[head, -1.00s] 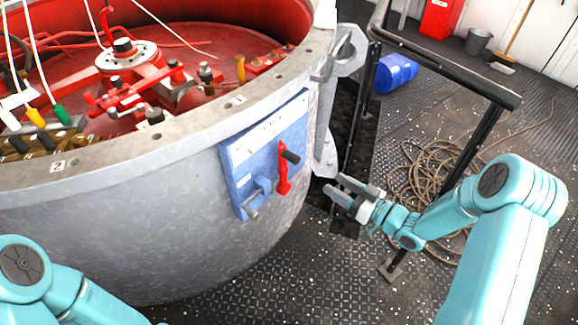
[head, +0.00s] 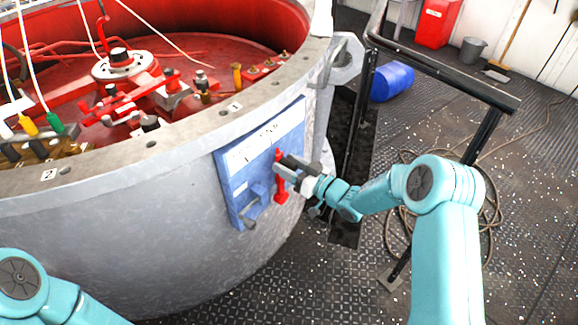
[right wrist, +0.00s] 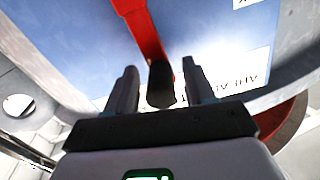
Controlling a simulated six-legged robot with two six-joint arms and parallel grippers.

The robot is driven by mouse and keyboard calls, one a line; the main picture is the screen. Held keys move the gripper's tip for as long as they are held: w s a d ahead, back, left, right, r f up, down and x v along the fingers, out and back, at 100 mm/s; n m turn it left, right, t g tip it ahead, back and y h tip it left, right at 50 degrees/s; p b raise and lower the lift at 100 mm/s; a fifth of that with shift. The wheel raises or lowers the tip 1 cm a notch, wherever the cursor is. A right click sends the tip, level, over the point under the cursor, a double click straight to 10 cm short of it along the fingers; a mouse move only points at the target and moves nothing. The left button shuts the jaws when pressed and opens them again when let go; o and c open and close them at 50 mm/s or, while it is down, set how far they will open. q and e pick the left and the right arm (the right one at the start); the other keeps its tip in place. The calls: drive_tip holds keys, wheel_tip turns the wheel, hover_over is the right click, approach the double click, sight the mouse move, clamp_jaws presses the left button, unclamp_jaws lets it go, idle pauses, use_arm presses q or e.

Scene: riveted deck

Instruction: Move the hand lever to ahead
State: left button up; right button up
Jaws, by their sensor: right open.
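The red hand lever (head: 281,189) is on a blue panel (head: 232,170) on the outer wall of the grey drum. In the right wrist view the lever's red arm (right wrist: 144,32) ends in a black grip (right wrist: 161,88). My right gripper (head: 286,168) is at the lever, its fingers open. In the right wrist view the black grip is between the two fingers (right wrist: 160,82), with a gap at least on the left. A white label reading "AHEAD" (right wrist: 252,70) shows upside down on the panel. My left gripper is out of view.
The grey drum (head: 130,235) fills the left. A black railing (head: 440,70) and coiled rope (head: 402,222) are to the right. A blue barrel (head: 393,81) lies behind. The deck below the panel is clear.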

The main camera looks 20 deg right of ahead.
clamp_jaws()
drive_tip(key=s+a+f+n+b, duration=0.2)
drive_tip(key=s+a+n+b, duration=0.2)
drive_tip(key=b, duration=0.4)
drive_tip(key=shift+a+n, duration=0.6)
drive_tip(key=shift+a, duration=0.6)
drive_tip(key=shift+s, duration=0.1)
unclamp_jaws()
drive_tip(key=shift+d+r, duration=0.1)
